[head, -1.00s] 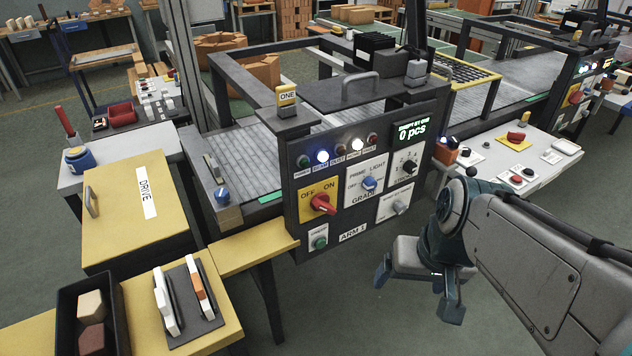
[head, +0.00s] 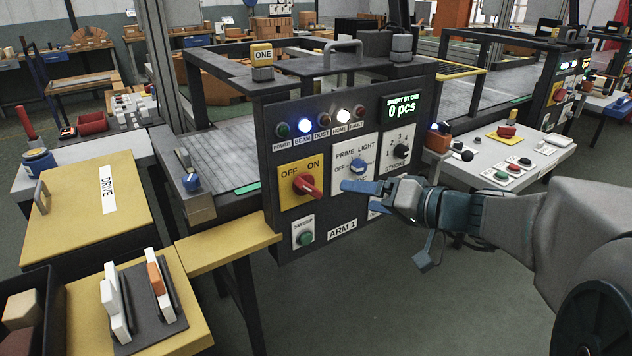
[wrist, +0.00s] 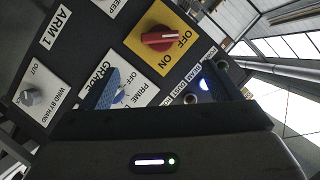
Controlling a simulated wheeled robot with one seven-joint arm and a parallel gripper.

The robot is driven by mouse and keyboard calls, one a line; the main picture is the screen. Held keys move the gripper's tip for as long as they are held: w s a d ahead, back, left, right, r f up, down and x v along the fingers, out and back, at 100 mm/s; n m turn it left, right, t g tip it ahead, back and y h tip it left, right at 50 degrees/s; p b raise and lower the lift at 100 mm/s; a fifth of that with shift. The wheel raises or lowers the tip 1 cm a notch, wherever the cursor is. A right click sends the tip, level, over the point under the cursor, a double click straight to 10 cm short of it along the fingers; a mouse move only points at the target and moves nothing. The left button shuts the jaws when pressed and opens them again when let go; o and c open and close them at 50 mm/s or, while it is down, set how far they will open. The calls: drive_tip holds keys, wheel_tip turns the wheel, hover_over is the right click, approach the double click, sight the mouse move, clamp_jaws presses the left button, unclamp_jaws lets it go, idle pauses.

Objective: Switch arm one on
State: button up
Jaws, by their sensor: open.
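The red rotary switch (head: 308,186) sits on a yellow OFF/ON plate (head: 290,201) on the dark ARM 1 panel (head: 341,228). It also shows in the wrist view (wrist: 158,38). Its handle slants down to the right in the head view; I cannot tell for certain which label it marks. The POWER lamp (head: 282,130) is dark. My gripper (head: 352,187) is open and empty, just right of the switch and apart from it. It lies in front of the PRIME/LIGHT plate (head: 353,149) and hides part of the lower plates.
The blue BEAM lamp (head: 305,125) and white HOME lamp (head: 343,117) are lit. A green button (head: 305,238) is below the switch, and a STROKE dial (head: 400,151) at right. A yellow ledge (head: 228,249) juts out at lower left. The floor before the panel is clear.

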sight(314, 190)
drive_tip(key=x, duration=1.3)
drive_tip(key=shift+s+b, duration=0.1)
drive_tip(key=shift+b, duration=0.2)
drive_tip(key=c, duration=1)
